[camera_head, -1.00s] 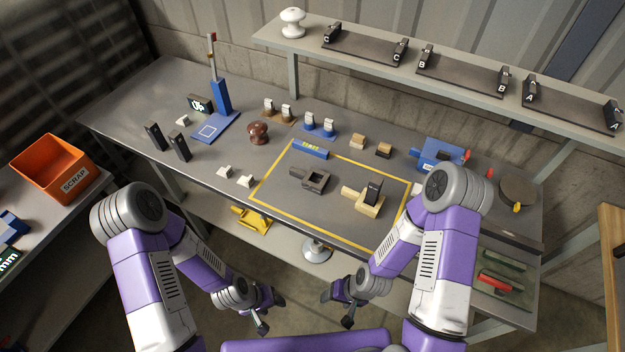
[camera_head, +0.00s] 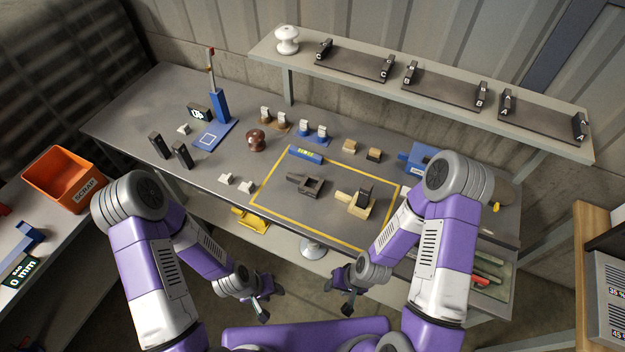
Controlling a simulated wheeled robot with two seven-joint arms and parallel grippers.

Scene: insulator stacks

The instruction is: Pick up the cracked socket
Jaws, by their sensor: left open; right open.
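A dark grey socket-like part (camera_head: 307,185) lies inside the yellow outline on the bench. To its right is a light wooden block with a dark upright piece (camera_head: 357,200). No crack can be made out on any part at this size, so I cannot tell which one is the cracked socket. My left gripper (camera_head: 268,302) is open and empty, low in front of the bench. My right gripper (camera_head: 341,296) is open and empty, also in front of the bench and a little right of the left one. Both are apart from every part.
The bench (camera_head: 215,170) also holds a brown insulator (camera_head: 256,141), small white pieces (camera_head: 225,179), a blue stand (camera_head: 219,104) and a blue device (camera_head: 419,158). An orange scrap bin (camera_head: 65,178) stands left. A shelf (camera_head: 390,96) with dark racks runs behind. My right arm hides the bench's right part.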

